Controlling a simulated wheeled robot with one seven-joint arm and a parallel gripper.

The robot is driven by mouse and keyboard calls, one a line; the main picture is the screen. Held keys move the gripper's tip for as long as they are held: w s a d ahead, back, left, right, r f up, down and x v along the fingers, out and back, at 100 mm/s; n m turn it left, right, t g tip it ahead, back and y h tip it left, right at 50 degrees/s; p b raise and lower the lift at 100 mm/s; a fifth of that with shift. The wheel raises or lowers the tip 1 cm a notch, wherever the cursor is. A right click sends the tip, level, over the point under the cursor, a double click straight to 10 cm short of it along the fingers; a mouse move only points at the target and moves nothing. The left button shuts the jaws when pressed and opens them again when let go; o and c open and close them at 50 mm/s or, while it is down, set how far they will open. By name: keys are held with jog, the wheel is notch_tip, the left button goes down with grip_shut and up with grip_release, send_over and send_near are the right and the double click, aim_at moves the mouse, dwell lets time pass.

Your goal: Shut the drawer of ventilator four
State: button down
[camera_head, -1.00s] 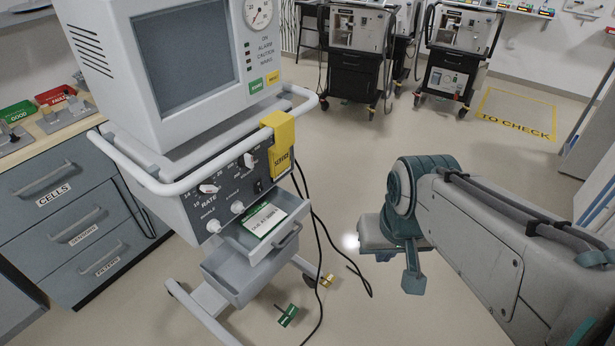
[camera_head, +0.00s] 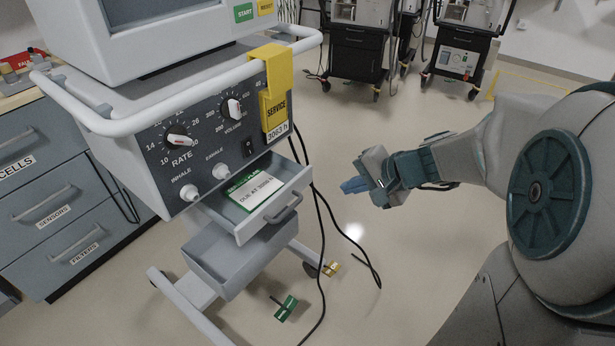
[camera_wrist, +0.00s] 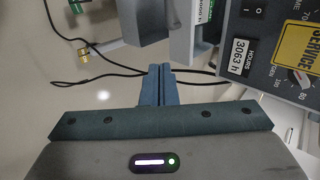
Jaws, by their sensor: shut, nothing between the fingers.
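The ventilator (camera_head: 215,130) stands at the left of the head view, with RATE and VOLUME knobs and a yellow SERVICE tag (camera_head: 276,108). Its drawer (camera_head: 262,214) is pulled out below the panel, with a grey handle (camera_head: 284,208) and a green-edged card (camera_head: 262,190) inside. My gripper (camera_head: 352,186) is to the right of the drawer, apart from it, with its blue fingers together and empty, pointing left. In the wrist view the fingers (camera_wrist: 158,72) are together, and part of the drawer (camera_wrist: 185,40) shows beyond them. Whether this is ventilator four cannot be read.
A grey open bin (camera_head: 225,262) hangs under the drawer. Black cables (camera_head: 318,230) hang between the ventilator and my gripper. Green (camera_head: 286,308) and yellow (camera_head: 331,268) tags are near the floor. Cabinets (camera_head: 60,215) stand left. Other ventilators (camera_head: 358,45) stand behind. The floor right of the cables is clear.

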jog(key=w+f, duration=0.1)
jog(key=b, duration=0.2)
send_near(300, 188)
jog(key=x, duration=0.5)
jog(key=shift+s+d+f, duration=0.2)
jog(key=shift+s+f, duration=0.1)
jog(key=shift+f, duration=0.1)
jog(key=shift+w+a, duration=0.45)
jog(key=shift+a, duration=0.05)
